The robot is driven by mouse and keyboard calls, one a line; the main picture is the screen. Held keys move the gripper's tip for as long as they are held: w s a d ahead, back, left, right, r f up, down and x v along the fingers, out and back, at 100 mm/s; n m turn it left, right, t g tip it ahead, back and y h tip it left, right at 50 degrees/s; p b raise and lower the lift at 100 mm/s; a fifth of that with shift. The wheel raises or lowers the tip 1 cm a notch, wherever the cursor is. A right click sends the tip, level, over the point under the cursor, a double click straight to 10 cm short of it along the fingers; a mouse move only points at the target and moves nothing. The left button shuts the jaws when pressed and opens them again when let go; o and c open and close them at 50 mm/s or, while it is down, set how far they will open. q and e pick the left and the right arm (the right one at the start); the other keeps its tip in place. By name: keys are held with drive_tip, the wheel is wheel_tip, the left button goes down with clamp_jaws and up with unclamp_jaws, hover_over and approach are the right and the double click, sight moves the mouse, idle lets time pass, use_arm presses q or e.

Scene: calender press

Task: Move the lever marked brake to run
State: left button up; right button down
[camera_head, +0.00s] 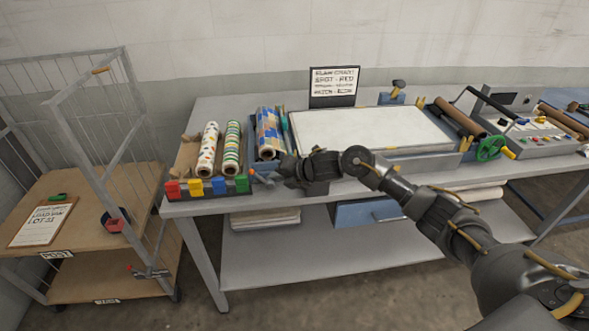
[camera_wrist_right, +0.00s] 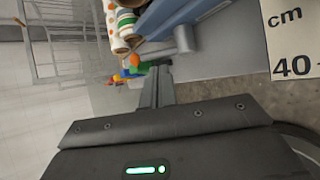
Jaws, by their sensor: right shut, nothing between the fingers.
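No marking reading brake or run can be made out, so I cannot tell for certain which part is the brake lever. A small blue-grey handle-like part (camera_head: 261,178) shows at the bench's front edge, right of the coloured blocks. My right gripper (camera_head: 280,178) is beside it, reaching in from the right over the front edge. In the right wrist view its fingers (camera_wrist_right: 158,76) are shut together and empty. A blue-grey rounded post (camera_wrist_right: 184,40) stands just beyond and right of the fingertips; contact cannot be told. My left gripper is not in view.
Red, yellow, blue and green blocks (camera_head: 207,187) line the front left. A wire cart (camera_head: 95,190) stands left.

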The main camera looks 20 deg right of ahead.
drive_tip(key=b+v, duration=0.1)
drive_tip(key=v, duration=0.8)
drive_tip(key=shift+d+b, duration=0.25)
drive_tip(key=shift+b, duration=0.1)
